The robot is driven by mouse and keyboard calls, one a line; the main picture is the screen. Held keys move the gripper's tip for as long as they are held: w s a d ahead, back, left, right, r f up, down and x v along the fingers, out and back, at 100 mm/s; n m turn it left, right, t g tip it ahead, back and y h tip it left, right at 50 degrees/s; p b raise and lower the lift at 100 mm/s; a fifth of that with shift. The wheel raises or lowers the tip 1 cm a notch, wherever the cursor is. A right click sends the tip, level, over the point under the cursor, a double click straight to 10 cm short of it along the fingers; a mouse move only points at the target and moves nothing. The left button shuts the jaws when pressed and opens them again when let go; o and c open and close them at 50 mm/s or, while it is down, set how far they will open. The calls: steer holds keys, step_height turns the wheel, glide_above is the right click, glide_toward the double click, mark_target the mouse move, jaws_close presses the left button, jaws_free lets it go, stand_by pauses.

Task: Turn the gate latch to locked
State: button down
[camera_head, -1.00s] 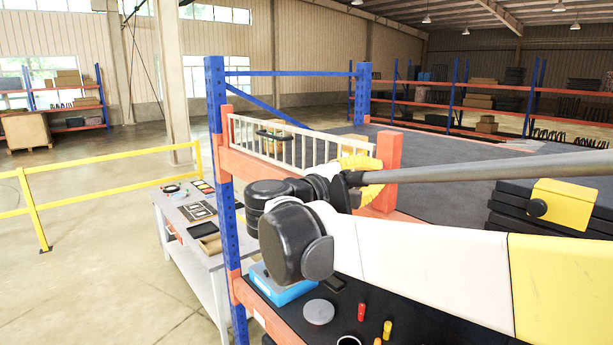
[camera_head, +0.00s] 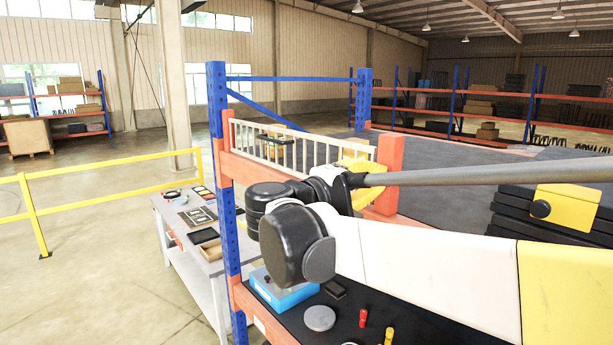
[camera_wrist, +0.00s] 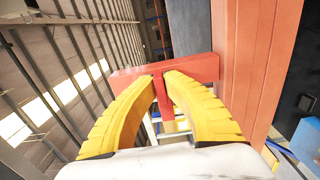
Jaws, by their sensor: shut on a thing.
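The white barred gate (camera_head: 290,146) spans the gap between a blue upright and an orange post (camera_head: 389,165). The red latch (camera_wrist: 203,69) lies as a bar across from the gate side to the post, with a red stem pointing toward me. My gripper (camera_wrist: 163,84) has its yellow fingertips shut on that stem. In the head view my yellow gripper (camera_head: 357,183) is beside the post, and the latch is hidden by my arm.
A dark shelf below the gate holds a blue box (camera_head: 283,290), a grey disc (camera_head: 319,318) and small red and yellow pieces. A work table (camera_head: 200,255) stands at the left, with a yellow railing (camera_head: 100,178) beyond. A black case (camera_head: 520,205) is at the right.

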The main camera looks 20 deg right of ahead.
steer(key=c, duration=1.5)
jaws_free()
steer(key=shift+d, duration=0.1)
steer(key=v, duration=1.2)
